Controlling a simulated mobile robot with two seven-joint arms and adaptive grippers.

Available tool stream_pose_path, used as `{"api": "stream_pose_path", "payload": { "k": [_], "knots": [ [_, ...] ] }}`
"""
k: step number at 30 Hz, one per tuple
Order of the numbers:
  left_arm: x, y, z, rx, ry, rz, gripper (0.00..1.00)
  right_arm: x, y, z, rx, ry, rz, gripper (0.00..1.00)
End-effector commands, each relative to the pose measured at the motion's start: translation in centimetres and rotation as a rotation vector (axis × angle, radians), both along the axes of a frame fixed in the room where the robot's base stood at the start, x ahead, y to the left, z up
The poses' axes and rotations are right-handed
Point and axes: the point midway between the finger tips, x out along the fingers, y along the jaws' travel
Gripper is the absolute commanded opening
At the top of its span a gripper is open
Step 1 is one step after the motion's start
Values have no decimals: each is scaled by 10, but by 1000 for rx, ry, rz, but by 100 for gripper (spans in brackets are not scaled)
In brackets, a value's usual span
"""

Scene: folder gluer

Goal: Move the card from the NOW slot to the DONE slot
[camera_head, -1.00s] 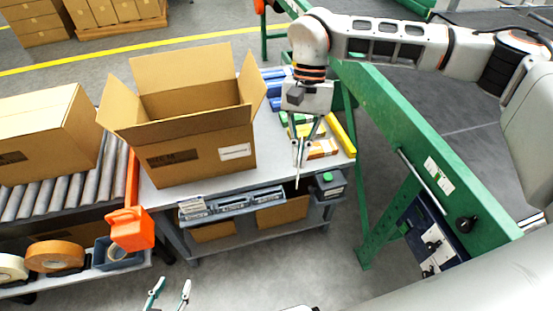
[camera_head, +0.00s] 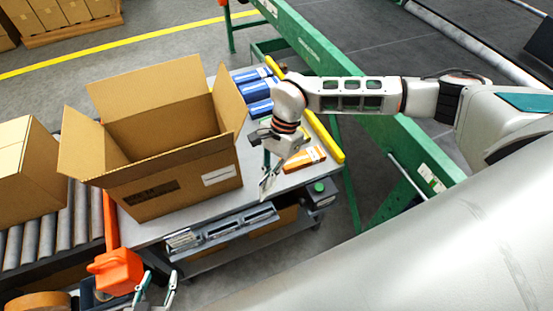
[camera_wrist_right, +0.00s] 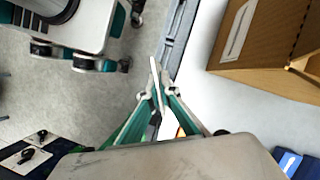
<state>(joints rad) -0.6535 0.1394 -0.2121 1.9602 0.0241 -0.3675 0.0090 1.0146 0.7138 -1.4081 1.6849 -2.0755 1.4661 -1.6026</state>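A grey card rack (camera_head: 225,228) runs along the front edge of the grey table. White cards (camera_head: 182,240) stand in its left end. The slot labels are too small to read, and I cannot pick out the task's card. My right gripper (camera_head: 265,186) hangs above the table's front edge, near the rack's right end. In the right wrist view its fingertips (camera_wrist_right: 158,75) are close together.
A large open carton (camera_head: 180,185) fills the table's left part. Blue boxes (camera_head: 258,92) and an orange box (camera_head: 304,159) lie at the right. An orange dispenser (camera_head: 117,271) hangs at the left. The green machine frame (camera_head: 385,130) stands to the right.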

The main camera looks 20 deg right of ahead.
Motion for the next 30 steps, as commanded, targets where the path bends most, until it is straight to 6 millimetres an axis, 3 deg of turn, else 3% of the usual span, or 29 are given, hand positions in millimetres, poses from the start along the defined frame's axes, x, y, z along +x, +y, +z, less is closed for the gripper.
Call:
{"api": "stream_pose_path", "payload": {
  "k": [6,12,22,30],
  "knots": [
    [2,0,9,0,-4,0,40,-11,24,-20,2,2,-264,0],
    [5,0,14,0,-9,-1,40,-16,37,-28,1,0,-426,0],
    [6,-1,13,-1,-13,0,40,-17,42,-34,-1,1,-492,0],
    [4,0,2,-1,-8,-1,40,-18,42,-48,-2,2,-492,0]
  ]
}}
